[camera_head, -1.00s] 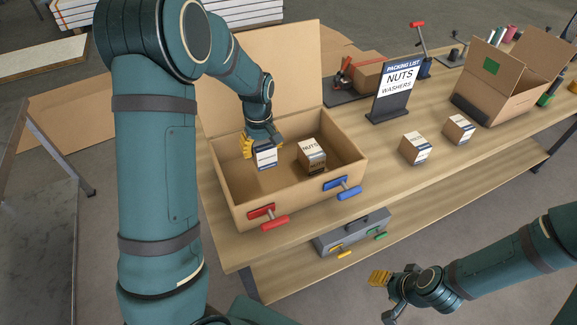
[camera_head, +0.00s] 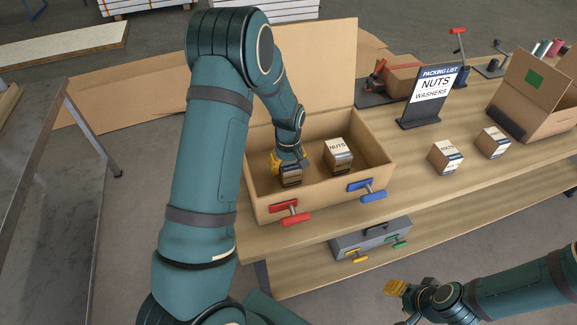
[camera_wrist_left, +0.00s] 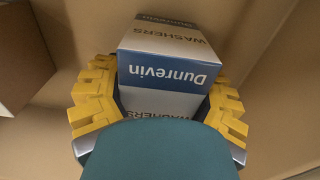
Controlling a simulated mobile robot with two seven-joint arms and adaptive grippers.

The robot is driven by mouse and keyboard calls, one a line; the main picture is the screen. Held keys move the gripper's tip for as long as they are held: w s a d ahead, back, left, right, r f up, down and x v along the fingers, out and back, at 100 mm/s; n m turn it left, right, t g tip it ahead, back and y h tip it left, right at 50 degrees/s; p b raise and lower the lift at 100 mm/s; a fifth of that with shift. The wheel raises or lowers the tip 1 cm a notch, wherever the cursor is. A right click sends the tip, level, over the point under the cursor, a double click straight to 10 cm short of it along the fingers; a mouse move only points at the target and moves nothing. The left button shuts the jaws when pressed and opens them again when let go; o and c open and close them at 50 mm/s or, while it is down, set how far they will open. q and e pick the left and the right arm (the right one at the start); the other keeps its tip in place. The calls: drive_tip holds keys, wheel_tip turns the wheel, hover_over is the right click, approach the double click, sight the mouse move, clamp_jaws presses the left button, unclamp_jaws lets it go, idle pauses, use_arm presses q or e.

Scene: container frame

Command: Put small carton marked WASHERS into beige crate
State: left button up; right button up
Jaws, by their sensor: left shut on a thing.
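The small WASHERS carton (camera_head: 290,178), white and blue, is inside the beige crate (camera_head: 290,200), in its left part near the front wall. My left gripper (camera_head: 289,163) reaches down into the crate and is shut on this carton. In the left wrist view the carton (camera_wrist_left: 168,70) shows "WASHERS" and "Dunrevin" between the yellow fingers of my gripper (camera_wrist_left: 157,105). Its underside is hidden, so I cannot tell whether it touches the floor. My right gripper (camera_head: 402,303) is empty and looks open, low in front of the bench.
A NUTS carton (camera_head: 338,155) stands in the crate to the right. Red (camera_head: 290,212) and blue (camera_head: 367,190) clamps sit on the front wall. Two cartons (camera_head: 445,157) (camera_head: 492,142), a packing-list sign (camera_head: 431,95) and an open cardboard box (camera_head: 535,92) are farther right.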

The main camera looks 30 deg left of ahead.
use_arm(q)
drive_tip(key=o, duration=0.9)
drive_tip(key=shift+f, duration=0.15)
drive_tip(key=shift+c, duration=0.2)
drive_tip(key=o, duration=0.5)
drive_tip(key=shift+o, duration=0.2)
drive_tip(key=shift+r, duration=0.4)
wheel_tip(320, 180, up, 12)
drive_tip(key=shift+f+p, duration=0.2)
drive_tip(key=shift+p, duration=0.45)
drive_tip(key=shift+s+f, duration=0.1)
